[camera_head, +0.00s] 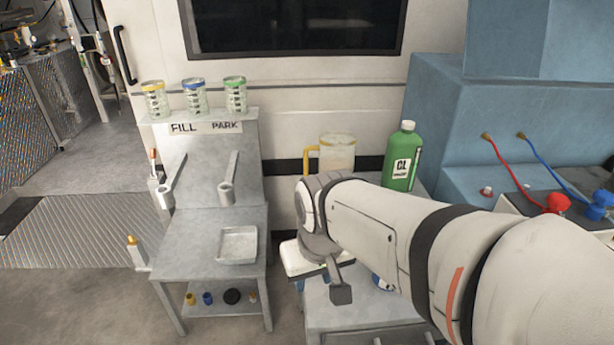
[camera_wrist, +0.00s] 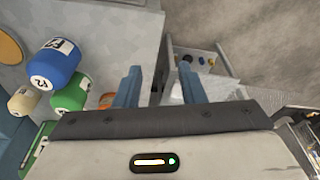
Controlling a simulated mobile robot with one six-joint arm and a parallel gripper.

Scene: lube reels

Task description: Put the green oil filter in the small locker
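In the wrist view, a green canister with a white label (camera_wrist: 72,93), likely the green oil filter, stands on a grey bench top (camera_wrist: 105,30). A blue canister (camera_wrist: 55,63) is beside it, with a cream one (camera_wrist: 22,102) and an orange one (camera_wrist: 107,100) close by. My gripper (camera_wrist: 160,84) is open, with two blue-grey fingers apart and nothing between them. It is to the right of the canisters, over the bench's edge. In the head view my arm hides most of the bench top and the canisters. I cannot identify the small locker in either view.
A green bottle (camera_head: 403,158) and a clear jug with a yellow handle (camera_head: 336,153) stand behind my arm. A metal stand (camera_head: 212,222) to the left holds a small tray (camera_head: 238,245) and several jars above. Red and blue hoses (camera_head: 549,165) are at right.

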